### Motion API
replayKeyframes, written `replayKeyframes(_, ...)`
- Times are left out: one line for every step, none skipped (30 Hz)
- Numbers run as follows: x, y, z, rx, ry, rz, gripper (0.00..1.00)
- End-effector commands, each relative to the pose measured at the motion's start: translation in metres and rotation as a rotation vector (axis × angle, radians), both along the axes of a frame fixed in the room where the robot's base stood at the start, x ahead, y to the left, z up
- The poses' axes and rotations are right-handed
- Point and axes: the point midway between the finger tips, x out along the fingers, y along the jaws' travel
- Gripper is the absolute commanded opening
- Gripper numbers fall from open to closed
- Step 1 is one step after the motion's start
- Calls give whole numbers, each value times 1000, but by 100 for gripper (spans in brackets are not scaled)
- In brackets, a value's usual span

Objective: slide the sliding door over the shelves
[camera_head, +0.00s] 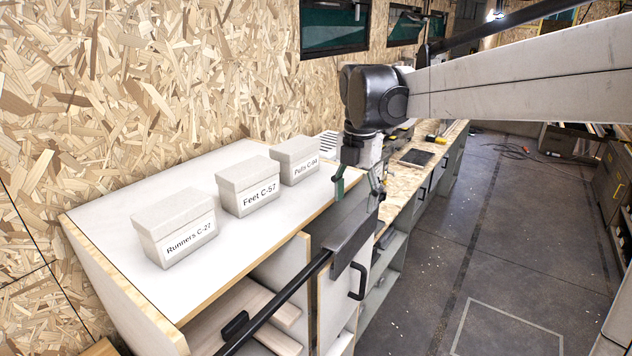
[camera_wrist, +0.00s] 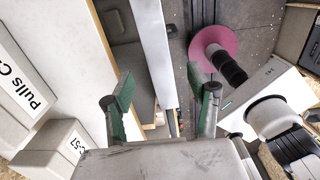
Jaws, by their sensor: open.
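The sliding door (camera_head: 334,305) is a pale panel with a black handle (camera_head: 358,281) on the front of the white cabinet, hung at a dark rail (camera_head: 285,298). The shelves (camera_head: 240,318) show uncovered to its left, with pale boards on them. My gripper (camera_head: 358,194) is open and empty, pointing down above the door's upper end and the dark grey plate (camera_head: 354,232) there. In the wrist view its green-tipped fingers (camera_wrist: 163,102) stand apart, with a pale upright strip, seemingly the door, between them in the picture. Contact cannot be told.
Three labelled boxes, Runners (camera_head: 174,228), Feet (camera_head: 248,187) and Pulls (camera_head: 295,160), stand on the cabinet top (camera_head: 130,270). A chipboard wall (camera_head: 150,80) rises behind. A workbench (camera_head: 425,160) continues beyond the cabinet. The floor (camera_head: 460,240) to the right is mostly clear.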

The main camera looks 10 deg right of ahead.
Motion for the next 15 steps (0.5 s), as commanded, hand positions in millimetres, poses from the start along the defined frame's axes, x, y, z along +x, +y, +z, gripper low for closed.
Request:
replayKeyframes(3,0,-1,0,4,19,54)
replayKeyframes(3,0,-1,0,7,28,54)
replayKeyframes(4,0,-1,0,10,37,54)
replayKeyframes(4,0,-1,0,10,41,54)
replayKeyframes(4,0,-1,0,11,43,54)
replayKeyframes(4,0,-1,0,11,45,54)
replayKeyframes(4,0,-1,0,11,45,54)
replayKeyframes(4,0,-1,0,11,44,54)
replayKeyframes(4,0,-1,0,11,44,54)
replayKeyframes(4,0,-1,0,11,44,54)
replayKeyframes(4,0,-1,0,11,44,54)
replayKeyframes(4,0,-1,0,11,43,54)
replayKeyframes(4,0,-1,0,11,43,54)
replayKeyframes(4,0,-2,0,11,43,54)
replayKeyframes(4,0,-2,0,11,43,54)
